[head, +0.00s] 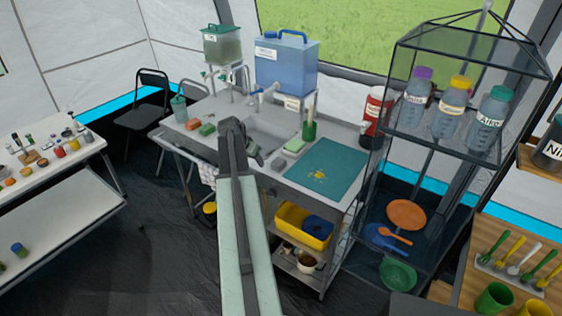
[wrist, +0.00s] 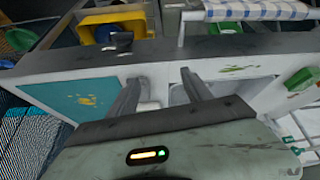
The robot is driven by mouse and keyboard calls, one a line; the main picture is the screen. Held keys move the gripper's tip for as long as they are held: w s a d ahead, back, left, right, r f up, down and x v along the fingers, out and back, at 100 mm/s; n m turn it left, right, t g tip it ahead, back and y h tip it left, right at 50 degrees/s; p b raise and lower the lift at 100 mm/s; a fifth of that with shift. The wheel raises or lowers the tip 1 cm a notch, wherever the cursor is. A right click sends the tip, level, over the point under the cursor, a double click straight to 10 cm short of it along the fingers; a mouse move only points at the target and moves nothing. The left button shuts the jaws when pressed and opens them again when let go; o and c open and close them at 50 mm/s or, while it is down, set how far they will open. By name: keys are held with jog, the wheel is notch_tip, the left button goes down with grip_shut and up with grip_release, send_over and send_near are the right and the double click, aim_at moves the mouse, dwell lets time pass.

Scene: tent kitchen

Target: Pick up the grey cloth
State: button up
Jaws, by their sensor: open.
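A small grey thing that looks like the folded grey cloth (head: 277,163) lies on the counter between the sink (head: 268,140) and the teal mat (head: 322,168), near the front edge. It is too small to make out folds. My gripper (head: 250,156) is above the sink side of the counter, left of the grey thing in the head view. In the wrist view my gripper (wrist: 162,77) has its two fingers apart with nothing held between them. The left finger there partly covers the area beside the teal mat (wrist: 85,95).
A pale green block (head: 295,145) and a green bottle (head: 309,130) stand behind the grey thing. Sponges (head: 207,129) lie left of the sink. A checked towel (head: 208,173) hangs on the front rail. A glass-sided shelf (head: 455,60) stands at the right.

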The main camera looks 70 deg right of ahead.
jog(key=m, duration=0.2)
send_near(280, 161)
notch_tip(280, 161, down, 2)
jog(key=d+f+b, duration=0.1)
jog(key=f+b, duration=0.1)
jog(key=shift+d+f+g, duration=0.35)
jog(key=shift+g, duration=0.05)
jog(key=b+x, duration=0.5)
jog(key=shift+d+f, duration=0.15)
jog(key=shift+d, duration=0.05)
jog(key=shift+r, duration=0.25)
jog(key=c, duration=1.1)
